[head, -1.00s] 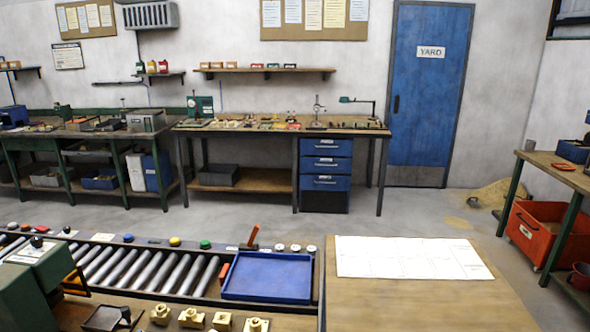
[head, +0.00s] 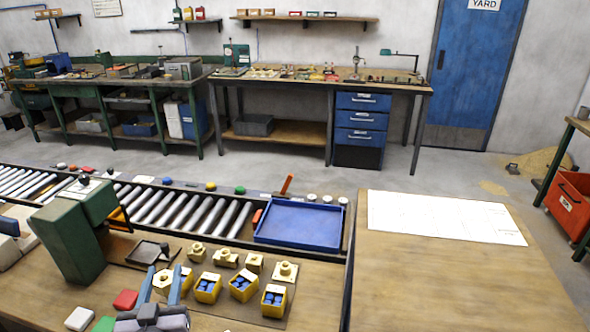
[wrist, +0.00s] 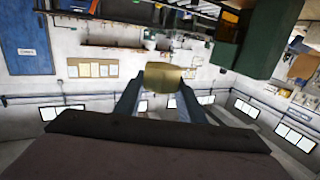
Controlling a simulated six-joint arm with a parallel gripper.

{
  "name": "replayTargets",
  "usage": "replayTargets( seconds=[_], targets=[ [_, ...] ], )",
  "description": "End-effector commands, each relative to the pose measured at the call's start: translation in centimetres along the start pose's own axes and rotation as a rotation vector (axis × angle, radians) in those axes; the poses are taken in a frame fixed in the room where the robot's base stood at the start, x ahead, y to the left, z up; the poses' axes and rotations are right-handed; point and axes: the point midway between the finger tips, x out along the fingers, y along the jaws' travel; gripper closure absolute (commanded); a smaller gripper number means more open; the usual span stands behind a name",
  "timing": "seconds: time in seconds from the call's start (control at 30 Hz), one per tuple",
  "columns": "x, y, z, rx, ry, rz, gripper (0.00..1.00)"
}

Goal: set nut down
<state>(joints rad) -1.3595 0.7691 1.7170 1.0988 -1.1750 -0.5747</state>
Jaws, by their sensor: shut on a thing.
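My gripper (head: 161,287) is at the lower left in the head view, its two blue-grey fingers pointing up and away over the wooden bench. It is shut on a brass nut (head: 163,280), a six-sided piece between the fingertips. In the wrist view the nut (wrist: 165,76) sits at the ends of both fingers (wrist: 160,98), with the room behind it and no surface touching it there. The head view does not clearly show how high the nut is above the bench.
Several brass fittings (head: 226,259) stand behind yellow bins (head: 243,287) with blue contents, right of my gripper. A dark tray (head: 149,253) and green machine (head: 72,240) are close on the left. A blue tray (head: 300,222) lies beyond.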

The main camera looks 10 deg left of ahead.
Motion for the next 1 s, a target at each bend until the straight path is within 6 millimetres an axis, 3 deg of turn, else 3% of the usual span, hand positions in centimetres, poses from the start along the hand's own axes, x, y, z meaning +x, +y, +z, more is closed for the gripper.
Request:
replayTargets(
  seconds=[0.27,0.7,1.0],
  targets=[
    [0.1,0.0,2.6,0.001,0.003,0.0,1.0],
    [0.5,0.0,10.0,0.002,0.004,0.0,1.0],
    [0.6,0.0,11.7,0.002,0.004,0.0,1.0]
  ],
)
